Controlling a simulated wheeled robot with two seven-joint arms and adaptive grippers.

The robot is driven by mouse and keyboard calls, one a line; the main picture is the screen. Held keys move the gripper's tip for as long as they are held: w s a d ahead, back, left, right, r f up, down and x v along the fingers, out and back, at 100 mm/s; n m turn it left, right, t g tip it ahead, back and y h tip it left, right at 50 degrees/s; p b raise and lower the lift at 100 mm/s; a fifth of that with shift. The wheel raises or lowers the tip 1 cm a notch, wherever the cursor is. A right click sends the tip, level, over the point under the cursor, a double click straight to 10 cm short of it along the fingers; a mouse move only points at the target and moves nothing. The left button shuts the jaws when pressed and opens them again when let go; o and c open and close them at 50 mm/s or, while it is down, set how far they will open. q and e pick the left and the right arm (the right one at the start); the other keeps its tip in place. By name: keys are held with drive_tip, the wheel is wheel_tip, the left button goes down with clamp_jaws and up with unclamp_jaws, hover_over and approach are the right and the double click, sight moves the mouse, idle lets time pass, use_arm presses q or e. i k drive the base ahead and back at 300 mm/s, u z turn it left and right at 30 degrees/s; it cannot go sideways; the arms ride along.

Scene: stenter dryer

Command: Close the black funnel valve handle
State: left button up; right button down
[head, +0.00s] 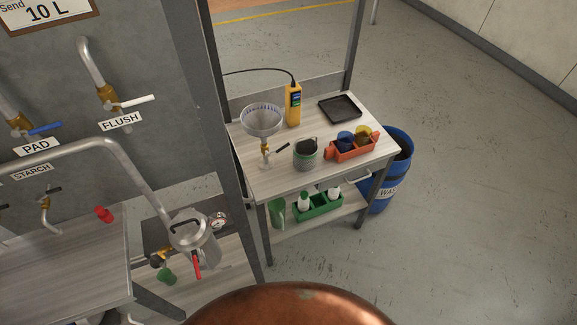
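A clear funnel (262,121) with a blue-marked rim stands upright on the small side table. Below it is a brass valve (265,149) on a stand. The black valve handle (282,148) sticks out to the right of the brass body, tilted slightly up in the picture and lying across the vertical outlet rather than along it. The view is too small to tell whether the valve is open or shut. Neither of my grippers is in view.
The side table (345,173) also holds a yellow meter (293,105), a black tray (340,108), a grey-green cup (306,155) close to the handle, and an orange caddy (353,150). A dark post (205,110) stands left. A blue bin (398,165) stands right. Open floor lies right.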

sight(268, 154)
drive_tip(key=k, duration=0.8)
drive_tip(key=u, duration=0.75)
drive_tip(key=i, duration=1.25)
drive_tip(key=z, duration=0.35)
